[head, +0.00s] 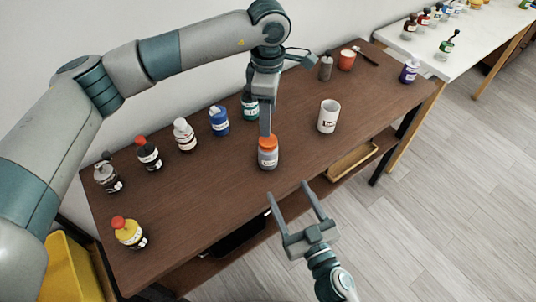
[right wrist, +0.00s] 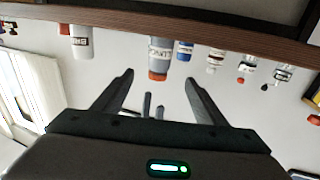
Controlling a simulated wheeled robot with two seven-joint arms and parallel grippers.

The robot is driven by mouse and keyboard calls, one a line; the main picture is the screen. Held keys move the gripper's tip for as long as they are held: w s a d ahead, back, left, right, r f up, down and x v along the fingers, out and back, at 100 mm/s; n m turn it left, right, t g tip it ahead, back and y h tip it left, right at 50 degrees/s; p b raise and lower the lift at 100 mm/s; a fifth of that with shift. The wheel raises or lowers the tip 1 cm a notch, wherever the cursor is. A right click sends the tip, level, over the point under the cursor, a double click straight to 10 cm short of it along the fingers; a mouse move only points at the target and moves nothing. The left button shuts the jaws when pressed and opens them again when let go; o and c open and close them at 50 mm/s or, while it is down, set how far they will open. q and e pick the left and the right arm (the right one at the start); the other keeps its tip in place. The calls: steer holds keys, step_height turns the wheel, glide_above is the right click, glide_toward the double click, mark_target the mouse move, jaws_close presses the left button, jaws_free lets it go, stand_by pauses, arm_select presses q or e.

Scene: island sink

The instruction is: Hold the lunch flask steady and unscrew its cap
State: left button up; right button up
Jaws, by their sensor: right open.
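The lunch flask (head: 269,160), grey-blue with a white label and an orange cap (head: 267,142), stands upright near the table's front edge. In the right wrist view, which is upside down, the flask (right wrist: 160,50) hangs cap-down, ahead of the open fingers. My left gripper (head: 265,128) reaches down at the cap from behind; its finger overlaps the cap's top edge. Contact and its jaw gap cannot be made out. My right gripper (head: 288,190) is open and empty in front of the table, apart from the flask, fingers pointing towards it.
On the brown table (head: 200,215) a white mug (head: 329,117) stands right of the flask. A teal bottle (head: 250,107), a blue bottle (head: 218,121) and several others line the back left. A yellow bottle (head: 128,232) stands front left. Bare tabletop surrounds the flask's front and sides.

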mark_target(272, 158)
steer(key=x, duration=1.5)
steer(key=shift+w+a, duration=0.15)
steer(key=shift+w, duration=0.1)
jaws_close()
arm_select(q)
steer(key=shift+m, duration=0.3)
steer(key=m, duration=2.2)
